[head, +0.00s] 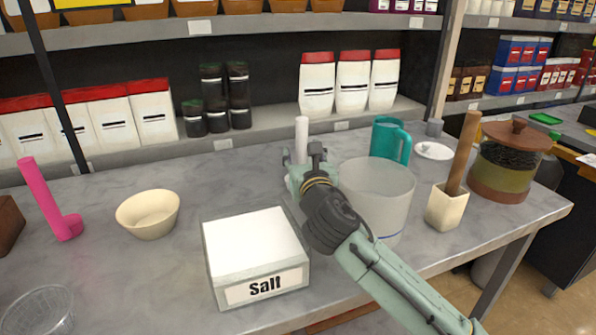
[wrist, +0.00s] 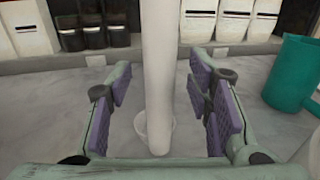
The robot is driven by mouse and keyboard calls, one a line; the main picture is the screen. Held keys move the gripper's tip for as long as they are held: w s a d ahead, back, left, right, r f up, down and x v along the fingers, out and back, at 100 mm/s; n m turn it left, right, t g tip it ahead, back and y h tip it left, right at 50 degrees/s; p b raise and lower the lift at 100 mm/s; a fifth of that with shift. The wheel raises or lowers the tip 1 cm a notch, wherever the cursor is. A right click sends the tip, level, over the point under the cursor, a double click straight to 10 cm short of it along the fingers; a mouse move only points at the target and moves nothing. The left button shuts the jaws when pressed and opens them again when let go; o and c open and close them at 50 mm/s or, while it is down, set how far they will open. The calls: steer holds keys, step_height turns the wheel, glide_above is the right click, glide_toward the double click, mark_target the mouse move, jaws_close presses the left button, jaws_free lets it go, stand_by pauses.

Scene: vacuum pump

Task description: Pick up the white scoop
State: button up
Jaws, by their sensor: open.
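The white scoop (head: 301,135) stands on the counter, its upright handle showing just beyond my gripper (head: 304,160) in the head view. In the wrist view the white scoop (wrist: 157,60) rises between my two purple-padded fingers. Its lower end and rounded cup rest on the counter. My gripper is open, with a visible gap between each finger and the handle. In the head view my gripper hides the lower part of the scoop.
A clear container (head: 375,190) stands close right of my gripper, with a teal mug (head: 389,138) behind it. A white salt box (head: 255,250) is in front left. A cream bowl (head: 148,213) and pink scoop (head: 48,195) stand left. Shelves line the back.

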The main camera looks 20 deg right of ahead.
steer(key=shift+w, duration=0.5)
steer(key=shift+c, duration=0.5)
jaws_close()
